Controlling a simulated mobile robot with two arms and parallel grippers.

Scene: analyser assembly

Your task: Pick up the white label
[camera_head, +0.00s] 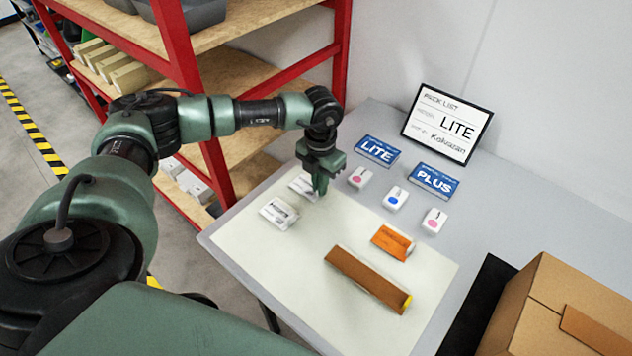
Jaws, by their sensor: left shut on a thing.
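The white label (300,186) is a small, pale piece with dark print near the back left of the cream mat. A second white piece with dark print (276,215) lies just in front of it, to the left. My left gripper (319,188) points down over the mat at the right end of the label. It is shut on the label, and the fingers hide its right part. I cannot tell whether the label touches the mat. My right gripper is not in view.
Several white boxes with pink or blue dots (396,198) stand at the mat's back edge, near blue LITE (377,151) and PLUS (433,181) cards. An orange piece (392,243) and brown strip (367,279) lie right. A carton (555,310) stands front right.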

